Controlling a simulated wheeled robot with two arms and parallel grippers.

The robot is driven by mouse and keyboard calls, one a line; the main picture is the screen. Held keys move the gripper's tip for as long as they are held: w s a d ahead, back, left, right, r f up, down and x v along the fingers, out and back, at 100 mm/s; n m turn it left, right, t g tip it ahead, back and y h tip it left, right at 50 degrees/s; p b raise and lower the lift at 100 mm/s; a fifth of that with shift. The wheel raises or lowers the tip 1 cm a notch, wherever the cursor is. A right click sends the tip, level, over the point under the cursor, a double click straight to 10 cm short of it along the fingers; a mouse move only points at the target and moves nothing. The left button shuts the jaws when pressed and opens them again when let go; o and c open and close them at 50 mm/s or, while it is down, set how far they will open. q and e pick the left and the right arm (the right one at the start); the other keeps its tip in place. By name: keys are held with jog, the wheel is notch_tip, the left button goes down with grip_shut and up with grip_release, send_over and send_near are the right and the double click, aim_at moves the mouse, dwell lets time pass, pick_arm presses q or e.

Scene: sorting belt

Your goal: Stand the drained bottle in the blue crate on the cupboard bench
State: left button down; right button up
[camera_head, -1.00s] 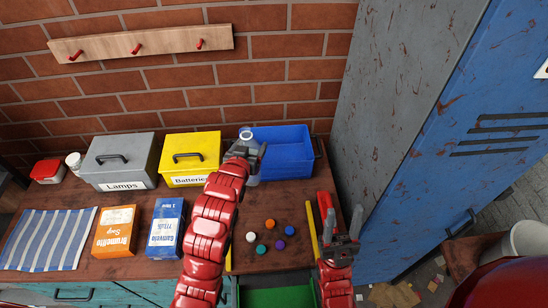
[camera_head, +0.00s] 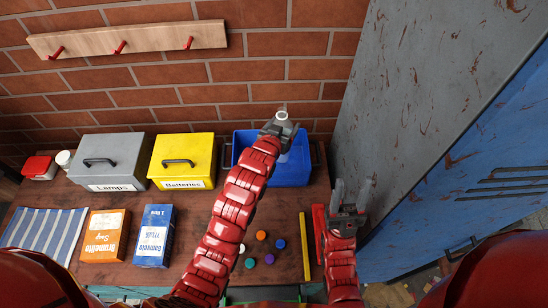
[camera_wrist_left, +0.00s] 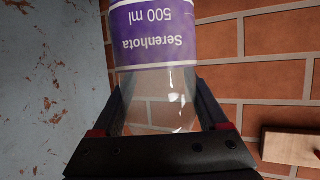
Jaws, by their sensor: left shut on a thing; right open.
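My left gripper (camera_head: 281,128) is shut on a clear bottle (camera_wrist_left: 155,85) with a purple label reading "Serenhota 500 ml". The bottle looks empty in the left wrist view. In the head view, its pale top (camera_head: 283,115) shows at the gripper, over the blue crate (camera_head: 292,177). The hand hides much of the bottle, and I cannot tell whether its base touches the crate floor. The crate stands at the back right of the bench. My right gripper (camera_head: 353,188) is open and empty near the bench's right side.
A yellow Batteries box (camera_head: 182,161) stands left of the crate, beside a grey Lamps box (camera_head: 108,163). Several coloured caps (camera_head: 262,236) and a yellow bar (camera_head: 305,246) lie in front. A tall blue-grey locker (camera_head: 400,130) bounds the right.

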pick_arm(q)
notch_tip(320, 180, down, 7)
jog(key=shift+r+b, duration=0.1)
jog(key=shift+b, duration=0.4)
jog(key=shift+f+b, duration=0.4)
jog(key=shift+f, duration=1.85)
grip_release()
